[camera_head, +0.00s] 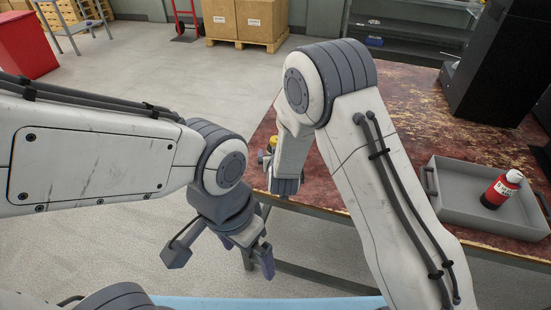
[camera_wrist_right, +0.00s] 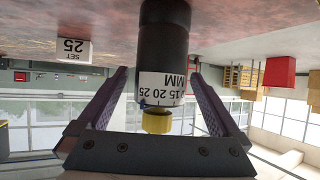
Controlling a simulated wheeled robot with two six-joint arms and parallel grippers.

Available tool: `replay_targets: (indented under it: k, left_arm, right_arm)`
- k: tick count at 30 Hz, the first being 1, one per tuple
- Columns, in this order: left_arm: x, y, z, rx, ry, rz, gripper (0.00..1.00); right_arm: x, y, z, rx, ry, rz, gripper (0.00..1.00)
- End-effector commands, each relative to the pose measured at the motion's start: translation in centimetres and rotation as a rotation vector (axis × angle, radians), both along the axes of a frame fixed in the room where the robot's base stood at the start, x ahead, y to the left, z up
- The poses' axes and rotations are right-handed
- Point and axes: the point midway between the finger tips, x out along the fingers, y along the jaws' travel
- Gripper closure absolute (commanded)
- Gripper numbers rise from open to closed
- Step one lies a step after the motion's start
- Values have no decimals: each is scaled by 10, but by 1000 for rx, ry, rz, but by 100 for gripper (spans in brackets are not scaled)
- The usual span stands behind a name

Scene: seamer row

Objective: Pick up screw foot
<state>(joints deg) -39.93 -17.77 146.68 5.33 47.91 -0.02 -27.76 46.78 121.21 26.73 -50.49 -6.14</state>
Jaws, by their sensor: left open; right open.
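The screw foot appears to be the black cylinder (camera_wrist_right: 164,45) with a white millimetre scale band and a yellow end in the right wrist view. That view is upside down, with the tabletop along its top. My right gripper (camera_wrist_right: 158,76) is open, its fingers on either side of the foot with a gap visible at each side. In the head view my right arm mostly hides this spot; a small yellow part (camera_head: 272,142) shows beside the wrist. My left gripper (camera_head: 220,257) is open and empty, in front of the table and over the floor.
The worn red table (camera_head: 415,105) holds a grey tray (camera_head: 455,208) with a red bottle (camera_head: 502,189) at the right. A dark machine (camera_head: 497,65) stands behind it. Open floor lies left.

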Motion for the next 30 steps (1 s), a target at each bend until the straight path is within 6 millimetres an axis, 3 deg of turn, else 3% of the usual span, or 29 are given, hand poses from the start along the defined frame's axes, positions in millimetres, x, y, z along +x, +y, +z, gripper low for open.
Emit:
replay_targets:
  k: [8, 11, 15, 16, 25, 30]
  left_arm:
    - [0, 0, 0, 0, 0, 0, 0]
    - [0, 0, 0, 0, 0, 0, 0]
    - [0, 0, 0, 0, 0, 0, 0]
    - [0, 0, 0, 0, 0, 0, 0]
    - [0, 0, 0, 0, 0, 0, 0]
    - [0, 0, 1, 0, 0, 0, 0]
  right_arm:
    - [5, 1, -3, 0, 1, 0, 0]
    - [5, 1, -3, 0, 1, 1, 31]
    - [5, 1, -3, 0, 1, 1, 84]
    - [5, 1, -3, 0, 1, 1, 93]
    - [5, 1, 0, 1, -1, 0, 93]
    - [6, 1, 16, 3, -5, 0, 93]
